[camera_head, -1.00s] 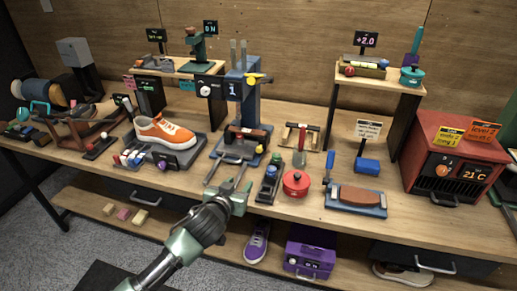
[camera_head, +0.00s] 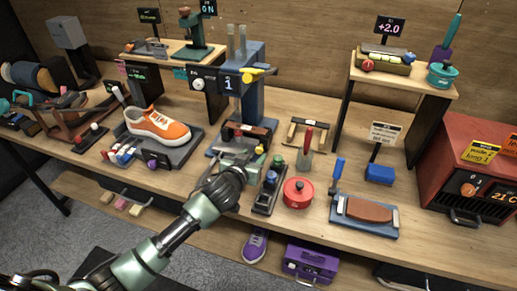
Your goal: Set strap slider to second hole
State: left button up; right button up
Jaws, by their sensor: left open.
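I cannot tell for sure which part is the strap slider or see its holes. A blue press-like stand (camera_head: 250,100) with a display reading 1 and a yellow lever (camera_head: 258,71) rises at the middle of the bench. A dark red-brown bar (camera_head: 246,131) lies across its base. My left gripper (camera_head: 238,151) is open just in front of this bar, over the stand's base. Its wrist hides part of the base, and I cannot tell whether it touches anything. My right gripper is not in view.
An orange sneaker (camera_head: 158,125) sits on a grey stand to the left. A caddy of small bottles (camera_head: 268,188), a red pot (camera_head: 297,192) and a brown block on a blue tray (camera_head: 368,210) stand close on the right. A red heater box (camera_head: 465,160) is at far right.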

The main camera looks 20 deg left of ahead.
aim_at(258, 151)
pick_arm(q)
jog(key=x, duration=0.4)
jog(key=shift+w+f, duration=0.1)
jog(key=shift+w, duration=0.05)
jog(key=shift+w+f, duration=0.15)
jog(key=shift+w, duration=0.3)
jog(key=shift+f, duration=0.1)
jog(key=c, duration=0.9)
grip_shut()
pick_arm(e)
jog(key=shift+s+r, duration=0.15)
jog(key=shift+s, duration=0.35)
